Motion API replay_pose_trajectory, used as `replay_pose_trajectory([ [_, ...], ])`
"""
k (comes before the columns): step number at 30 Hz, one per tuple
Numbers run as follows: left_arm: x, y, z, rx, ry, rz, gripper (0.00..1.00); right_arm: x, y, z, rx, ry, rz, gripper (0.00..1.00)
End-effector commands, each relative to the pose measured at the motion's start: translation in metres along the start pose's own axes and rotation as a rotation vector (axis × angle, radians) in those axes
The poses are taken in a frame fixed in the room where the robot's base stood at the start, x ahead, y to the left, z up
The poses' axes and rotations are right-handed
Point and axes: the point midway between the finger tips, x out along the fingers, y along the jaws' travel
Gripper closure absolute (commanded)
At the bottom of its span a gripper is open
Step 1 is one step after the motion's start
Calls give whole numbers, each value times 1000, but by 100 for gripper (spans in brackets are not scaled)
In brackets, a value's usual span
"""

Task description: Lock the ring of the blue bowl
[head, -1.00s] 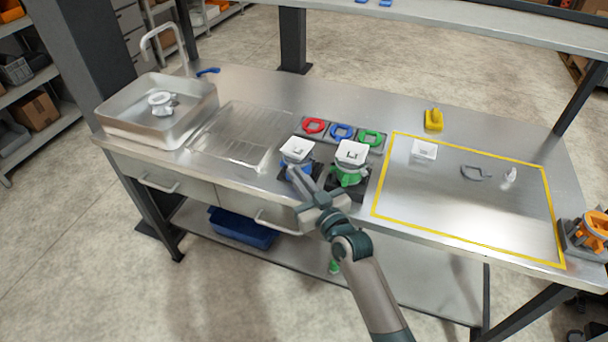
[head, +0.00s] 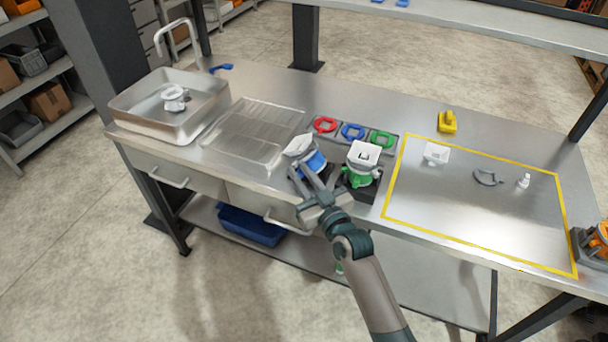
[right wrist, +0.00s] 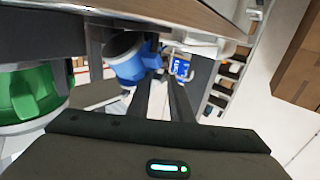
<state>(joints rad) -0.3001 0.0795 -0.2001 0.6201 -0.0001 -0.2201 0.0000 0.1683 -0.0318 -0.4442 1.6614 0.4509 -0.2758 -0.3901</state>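The blue bowl (head: 313,161) with a white hopper (head: 299,145) on top is at the table's front edge, and the hopper leans left. In the right wrist view the blue bowl (right wrist: 128,62) looks tilted, with a blue projecting part toward my fingertips. My right gripper (head: 311,176) is right at the front of the blue bowl, its fingers pointing at it. In the wrist view a gap shows between its fingers (right wrist: 165,85); whether they hold the blue part is unclear. The ring's exact position is hidden. My left gripper is not in view.
A green bowl (head: 357,180) with a white hopper stands close on the right. Red (head: 325,124), blue (head: 353,131) and green (head: 381,139) rings lie behind. A sink (head: 148,126) is at left; a yellow-outlined area (head: 450,210) with small items is at right.

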Motion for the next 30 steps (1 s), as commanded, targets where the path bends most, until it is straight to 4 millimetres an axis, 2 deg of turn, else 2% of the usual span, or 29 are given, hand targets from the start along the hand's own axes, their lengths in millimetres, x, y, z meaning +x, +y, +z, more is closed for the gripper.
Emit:
replay_pose_trajectory([
  [10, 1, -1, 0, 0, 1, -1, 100, -4, 2, 2, -1, -3, 2, 81],
  [16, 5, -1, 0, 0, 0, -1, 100, -18, 2, 3, -1, -2, 3, 81],
  [23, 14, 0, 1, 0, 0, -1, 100, -53, 1, 4, -2, -2, 2, 81],
  [30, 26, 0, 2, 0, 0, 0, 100, -101, 0, 5, -1, -4, 1, 81],
])
